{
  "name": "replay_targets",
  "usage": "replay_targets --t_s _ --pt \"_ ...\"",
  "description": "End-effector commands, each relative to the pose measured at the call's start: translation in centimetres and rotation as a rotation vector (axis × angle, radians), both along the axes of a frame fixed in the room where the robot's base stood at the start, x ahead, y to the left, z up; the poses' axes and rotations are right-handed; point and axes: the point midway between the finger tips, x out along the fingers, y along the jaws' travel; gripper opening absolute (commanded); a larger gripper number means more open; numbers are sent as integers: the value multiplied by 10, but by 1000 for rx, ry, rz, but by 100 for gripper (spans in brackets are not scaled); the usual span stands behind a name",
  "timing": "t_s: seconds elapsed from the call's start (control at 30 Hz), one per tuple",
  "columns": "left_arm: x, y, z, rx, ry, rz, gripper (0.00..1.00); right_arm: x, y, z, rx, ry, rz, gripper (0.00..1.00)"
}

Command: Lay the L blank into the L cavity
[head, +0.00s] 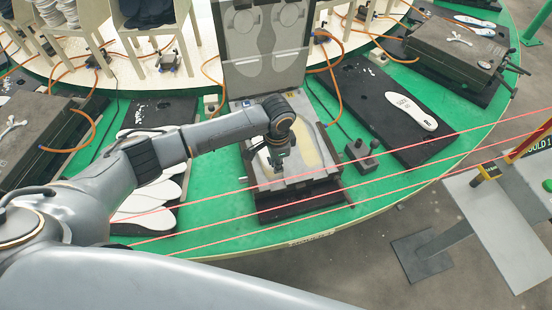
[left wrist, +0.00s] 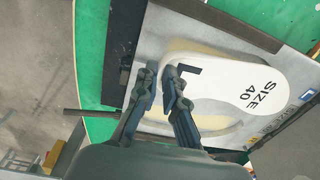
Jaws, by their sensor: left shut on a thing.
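My left gripper (head: 276,164) is over the left half of the open grey mould (head: 318,181) in the head view. In the left wrist view its two fingers (left wrist: 162,88) are shut on the near end of a white blank (left wrist: 225,82) marked L and SIZE 40. The blank lies over a pale yellowish cavity (left wrist: 205,121), whose edge shows beside it. I cannot tell whether it touches the cavity floor. In the head view my arm and gripper hide most of the blank and left cavity. The right cavity (head: 309,152) shows pale yellow. My right gripper is not in view.
The mould's raised lid (head: 265,45) stands behind. Several white blanks (head: 150,205) lie at the left; another white blank (head: 412,110) lies on a black board at the right. A small dark control box (head: 361,155) stands beside the mould. Red beams cross the front.

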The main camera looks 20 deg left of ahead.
Motion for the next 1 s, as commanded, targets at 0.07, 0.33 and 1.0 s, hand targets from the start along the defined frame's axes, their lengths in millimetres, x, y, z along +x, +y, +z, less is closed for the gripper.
replay_targets --t_s 0.07,0.33,1.0 --pt "0 0 -1 0 -1 -4 0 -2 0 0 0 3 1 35" --pt "0 0 0 3 -4 -4 0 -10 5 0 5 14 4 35" --pt "-2 0 -39 41 -51 -28 0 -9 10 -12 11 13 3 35"
